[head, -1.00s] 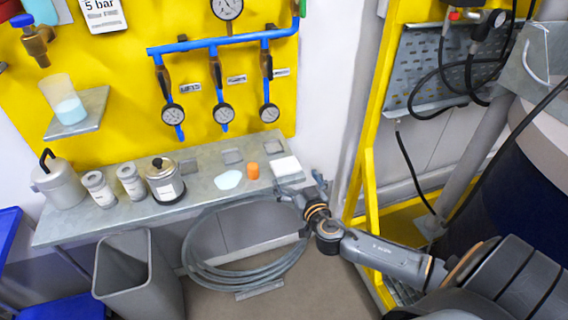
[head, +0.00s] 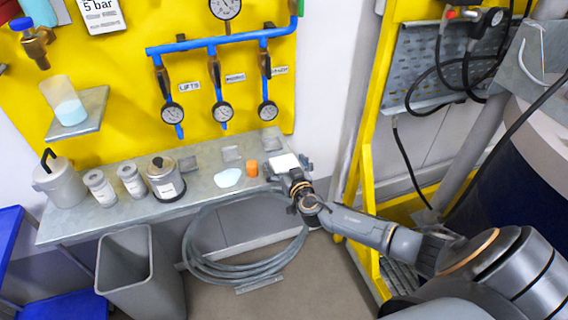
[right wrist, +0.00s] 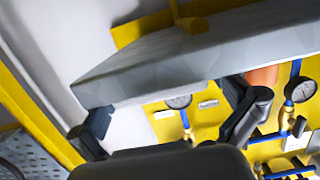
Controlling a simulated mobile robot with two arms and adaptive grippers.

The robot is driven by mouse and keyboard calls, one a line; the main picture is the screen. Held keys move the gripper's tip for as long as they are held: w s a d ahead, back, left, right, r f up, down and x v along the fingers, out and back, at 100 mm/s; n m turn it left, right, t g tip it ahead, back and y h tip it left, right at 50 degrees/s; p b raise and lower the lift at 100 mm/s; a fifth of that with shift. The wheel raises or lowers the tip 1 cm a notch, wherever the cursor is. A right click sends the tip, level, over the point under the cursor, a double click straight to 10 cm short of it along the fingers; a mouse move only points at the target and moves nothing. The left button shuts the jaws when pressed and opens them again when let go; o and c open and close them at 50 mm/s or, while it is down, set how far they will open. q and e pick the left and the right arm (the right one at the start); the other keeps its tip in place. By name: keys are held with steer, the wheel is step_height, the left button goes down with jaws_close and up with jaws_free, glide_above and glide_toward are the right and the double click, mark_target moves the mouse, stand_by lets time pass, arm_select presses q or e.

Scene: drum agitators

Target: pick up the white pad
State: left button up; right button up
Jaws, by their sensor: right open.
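The white pad (head: 284,161) lies at the right end of the grey metal shelf in the head view. My right gripper (head: 289,169) is at the shelf's front right corner, its fingers apart on either side of the pad's near part. The right wrist view, which looks upside down, shows the open fingers of my right gripper (right wrist: 175,122) with the shelf edge beyond them. A pale patch shows between the fingers there; I cannot tell whether it is the pad or the wall. My left gripper is not in view.
An orange cylinder (head: 253,168) stands just left of the pad on the shelf (head: 205,180). A pale flat piece (head: 229,178), grey squares and several containers are farther left. A hose coil (head: 245,270) is below.

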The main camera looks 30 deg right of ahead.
steer(key=c, duration=0.8)
steer(key=shift+c, duration=0.2)
steer(key=shift+r, duration=0.1)
